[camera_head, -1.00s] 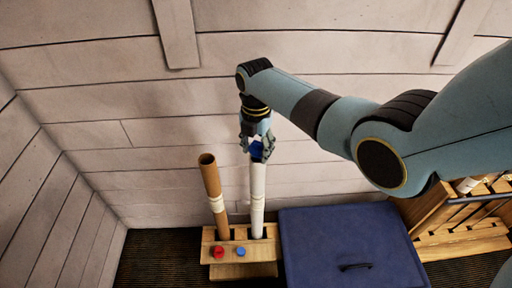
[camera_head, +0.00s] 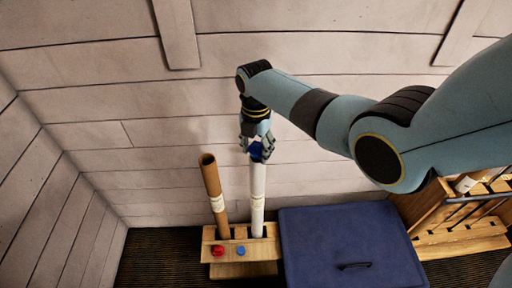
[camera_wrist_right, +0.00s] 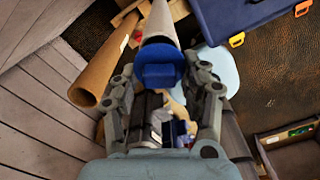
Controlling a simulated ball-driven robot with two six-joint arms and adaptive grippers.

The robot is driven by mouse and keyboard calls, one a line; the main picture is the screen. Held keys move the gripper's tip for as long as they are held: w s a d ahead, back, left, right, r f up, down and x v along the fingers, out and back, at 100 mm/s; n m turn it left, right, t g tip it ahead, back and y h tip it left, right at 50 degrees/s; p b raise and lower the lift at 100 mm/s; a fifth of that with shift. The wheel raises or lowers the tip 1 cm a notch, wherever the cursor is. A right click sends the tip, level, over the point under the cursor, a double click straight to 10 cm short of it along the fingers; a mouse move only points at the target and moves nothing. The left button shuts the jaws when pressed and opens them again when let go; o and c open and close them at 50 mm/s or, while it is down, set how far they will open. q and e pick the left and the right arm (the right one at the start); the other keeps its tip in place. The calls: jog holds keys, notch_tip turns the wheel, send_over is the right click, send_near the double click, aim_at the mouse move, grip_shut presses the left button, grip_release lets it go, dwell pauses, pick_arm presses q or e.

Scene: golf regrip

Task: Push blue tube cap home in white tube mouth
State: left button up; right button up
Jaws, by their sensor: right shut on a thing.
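The white tube (camera_head: 257,190) stands upright in the right slot of the wooden stand (camera_head: 208,252). The blue cap (camera_head: 258,155) is at its top end, in line with the mouth. The wrist view shows the blue cap (camera_wrist_right: 160,65) with its round flange and square tab, and the white tube (camera_wrist_right: 159,22) directly beyond it. The flange hides the mouth, so I cannot tell how deep the cap sits. My right gripper (camera_head: 257,146) is shut on the cap from above; its fingers also flank the cap in the wrist view (camera_wrist_right: 162,84). My left gripper is not in view.
A brown tube (camera_head: 212,180) leans in the stand's left slot, close beside the white one. A red knob (camera_head: 218,250) and a blue knob (camera_head: 240,251) sit on the stand. A dark blue case (camera_head: 345,240) lies to the right, with a wooden rack (camera_head: 460,240) beyond it. The plank wall is behind.

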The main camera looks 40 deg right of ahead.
aim_at(256, 151)
jog(key=shift+f+b, duration=1.15)
jog(key=shift+f, duration=0.4)
jog(key=o, duration=0.9)
notch_tip(256, 151, up, 12)
jog(key=shift+r, duration=0.1)
dwell(0.7)
